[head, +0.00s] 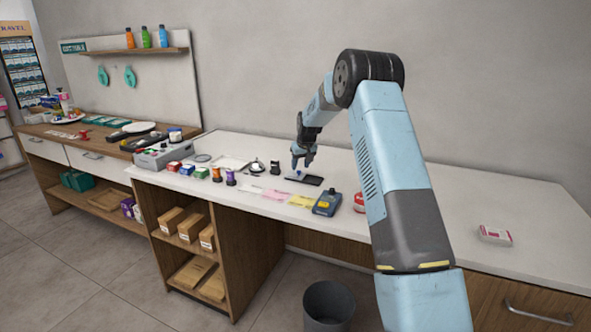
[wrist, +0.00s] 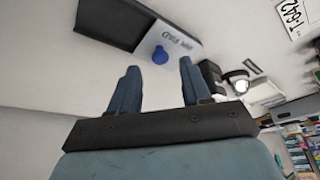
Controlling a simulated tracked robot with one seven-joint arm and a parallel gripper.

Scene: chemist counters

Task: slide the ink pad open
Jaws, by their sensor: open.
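The ink pad (head: 312,181) lies on the white counter, a dark flat tray with a pale cover at its left end. In the wrist view the dark tray (wrist: 112,18) shows bare beside the pale cover (wrist: 182,42), which is lettered INK PAD. A blue knob (wrist: 160,55) stands on the cover. My gripper (head: 302,163) is over the cover end of the pad. In the wrist view my gripper (wrist: 158,66) is open and empty, with the knob between and just beyond its fingertips. I cannot tell whether a finger touches the knob.
A dark round-topped stamp (head: 275,167) and a white-and-black item (head: 257,168) stand left of the pad. Pink and yellow paper slips (head: 302,201) and a blue-grey device (head: 327,204) lie in front. The counter to the right is mostly clear, with a red-and-white box (head: 495,235).

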